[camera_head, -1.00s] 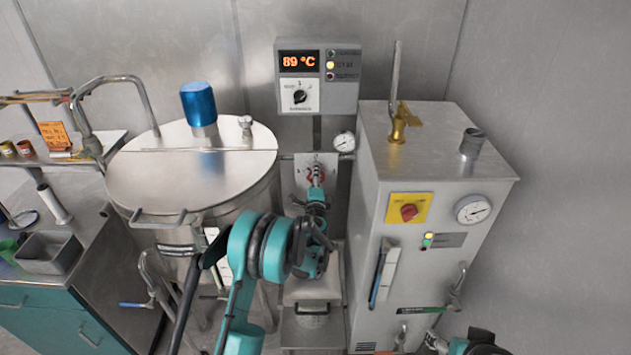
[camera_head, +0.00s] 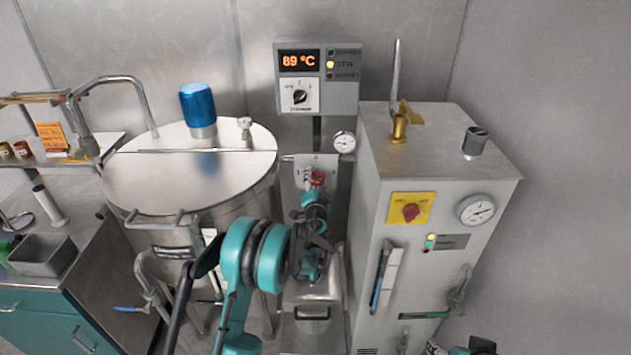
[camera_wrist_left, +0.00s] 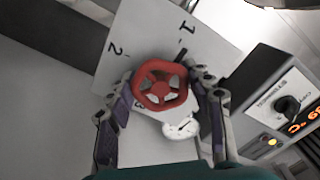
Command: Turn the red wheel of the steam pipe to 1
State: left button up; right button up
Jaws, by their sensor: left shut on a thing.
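The red wheel (camera_head: 317,178) of the steam pipe sits in front of a pale plate (camera_head: 303,164) below the temperature box. In the left wrist view the wheel (camera_wrist_left: 162,86) is near the middle, with the plate (camera_wrist_left: 135,35) behind it. The digits 1, 2 and 3 show around the wheel, the 3 partly covered. A dark mark lies between the wheel and the 1; I cannot tell whether it is a pointer. My left gripper (camera_wrist_left: 160,84) is shut on the wheel, one finger on each side. In the head view this gripper (camera_head: 315,192) partly hides wheel and plate.
A steel tank (camera_head: 190,178) stands left of my left arm. A tall metal cabinet (camera_head: 432,170) stands close on the right. A temperature box (camera_head: 318,75) reading 89 °C and a small gauge (camera_head: 344,143) are near the wheel. A piece of my right arm shows at the bottom right.

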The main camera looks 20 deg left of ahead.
pick_arm(q)
jog(key=shift+n, duration=0.3)
dwell(0.4)
jog(key=o, duration=1.2)
jog(key=shift+w, duration=0.1)
jog(key=shift+c, duration=0.2)
jog(key=v, duration=1.2)
